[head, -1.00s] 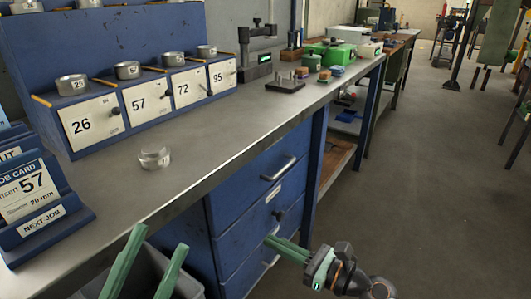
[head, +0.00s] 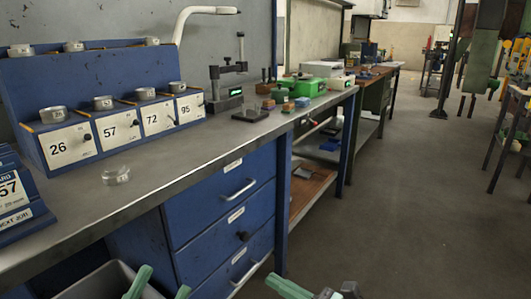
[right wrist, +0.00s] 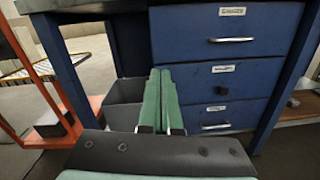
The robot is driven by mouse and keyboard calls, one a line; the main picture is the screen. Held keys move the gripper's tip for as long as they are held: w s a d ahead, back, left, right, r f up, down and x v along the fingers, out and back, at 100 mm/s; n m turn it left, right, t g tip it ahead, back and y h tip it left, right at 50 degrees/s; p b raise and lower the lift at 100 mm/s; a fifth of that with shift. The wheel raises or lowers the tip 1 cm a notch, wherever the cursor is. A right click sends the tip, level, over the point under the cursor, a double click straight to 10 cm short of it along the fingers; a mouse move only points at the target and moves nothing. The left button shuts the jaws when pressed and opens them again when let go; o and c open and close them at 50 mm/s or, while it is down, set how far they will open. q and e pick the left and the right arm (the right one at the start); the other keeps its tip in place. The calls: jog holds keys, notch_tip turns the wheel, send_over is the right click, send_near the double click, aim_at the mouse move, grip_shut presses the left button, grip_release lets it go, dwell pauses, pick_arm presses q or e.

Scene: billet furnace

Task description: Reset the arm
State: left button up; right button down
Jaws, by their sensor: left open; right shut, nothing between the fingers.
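My left gripper (head: 160,286) is at the bottom edge of the head view, in front of the bench and by a grey bin. Its two green fingertips are apart with nothing between them. My right gripper (head: 287,287) is partly in the head view at the bottom, low in front of the drawers. In the right wrist view its long green fingers (right wrist: 160,100) lie together, empty. Most of both arms is out of view.
The steel-topped bench (head: 165,157) holds a blue numbered rack (head: 95,71), a small metal ring (head: 116,174) and a job card stand (head: 22,212). Blue drawers (head: 222,195) are below, with a grey bin (right wrist: 121,101) beside them. Open floor (head: 400,215) lies right.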

pick_arm(q)
jog(key=w+a+f+n+g+y+p, duration=0.4)
jog(key=w+f+n+g+y+p, duration=0.35)
jog(key=p, duration=0.75)
pick_arm(e)
jog(key=s+d+r+m+t+h, duration=0.25)
jog(key=d+m+h, duration=0.2)
jog(key=m, duration=0.85)
jog(key=s+d+r+m+t+h, duration=0.25)
jog(key=d+m+h, duration=0.2)
jog(key=m, duration=0.95)
pick_arm(q)
jog(key=s+f+n+g+y+p, duration=0.2)
jog(key=s+f+g+y+p, duration=0.2)
jog(key=s+f+p, duration=0.6)
jog(key=shift+s+a+g, duration=0.4)
jog(key=shift+g, duration=0.25)
pick_arm(e)
jog(key=s+d+f+m+g+h, duration=0.1)
jog(key=s+d+f+m+g, duration=0.1)
jog(key=s+m, duration=0.5)
jog(key=s+d+f+m+g+h, duration=0.2)
jog(key=s+m+g, duration=0.2)
jog(key=s+m, duration=0.4)
jog(key=shift+s+d+m+g, duration=0.2)
jog(key=shift+s+m+g, duration=0.05)
jog(key=shift+m+g, duration=0.15)
